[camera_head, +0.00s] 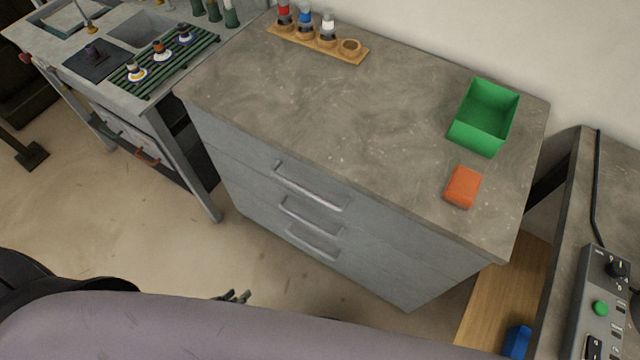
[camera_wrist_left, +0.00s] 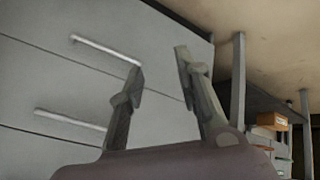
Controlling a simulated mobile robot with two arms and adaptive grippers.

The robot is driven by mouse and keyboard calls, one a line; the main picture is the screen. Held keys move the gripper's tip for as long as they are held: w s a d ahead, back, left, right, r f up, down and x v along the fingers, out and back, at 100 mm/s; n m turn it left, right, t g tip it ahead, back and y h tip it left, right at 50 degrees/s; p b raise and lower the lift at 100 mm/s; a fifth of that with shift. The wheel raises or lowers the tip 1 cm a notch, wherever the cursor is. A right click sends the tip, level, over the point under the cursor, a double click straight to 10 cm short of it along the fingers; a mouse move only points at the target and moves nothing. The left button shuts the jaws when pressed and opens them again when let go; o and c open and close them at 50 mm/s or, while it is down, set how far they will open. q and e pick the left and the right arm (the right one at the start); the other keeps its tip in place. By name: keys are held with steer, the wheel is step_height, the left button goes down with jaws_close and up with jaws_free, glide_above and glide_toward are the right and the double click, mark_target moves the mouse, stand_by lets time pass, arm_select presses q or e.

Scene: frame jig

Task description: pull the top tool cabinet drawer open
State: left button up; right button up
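The grey tool cabinet (camera_head: 215,150) stands in the middle of the head view, with its drawer fronts flush and closed. The top drawer's bar handle (camera_head: 308,187) is the highest of three stacked handles. My left gripper (camera_head: 235,296) shows only as fingertips above my arm in the head view, low and apart from the cabinet front. In the left wrist view its two fingers (camera_wrist_left: 158,62) are spread with nothing between them. Behind them are grey drawer fronts with two bar handles; which drawers these are I cannot tell. My right gripper is not in view.
On the cabinet top are a green bin (camera_head: 485,117), an orange block (camera_head: 462,187) and a wooden rack (camera_head: 318,43) of bottles. A workbench (camera_head: 160,100) stands at left, a control panel (camera_head: 603,310) at right. The floor before the drawers is clear.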

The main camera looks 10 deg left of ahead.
arm_select(q)
steer(key=w+d+r+n+t+h+b, duration=0.1)
steer(key=w+d+r+n+t, duration=0.1)
steer(key=w+r, duration=0.35)
steer(key=w+d+r+n+t+h+b, duration=0.1)
steer(key=w+d+r+n+t+b, duration=0.15)
steer(key=r, duration=0.55)
steer(key=n+t+h+b, duration=0.1)
steer(key=n+t+h, duration=0.1)
steer(key=n+t, duration=0.15)
glide_toward(299, 190)
steer(key=shift+n+g, duration=0.4)
steer(key=shift+g, duration=0.1)
steer(key=x, duration=1)
steer(key=shift+w+r, duration=0.2)
steer(key=shift+w, duration=0.25)
steer(key=shift+c, duration=0.2)
jaws_close()
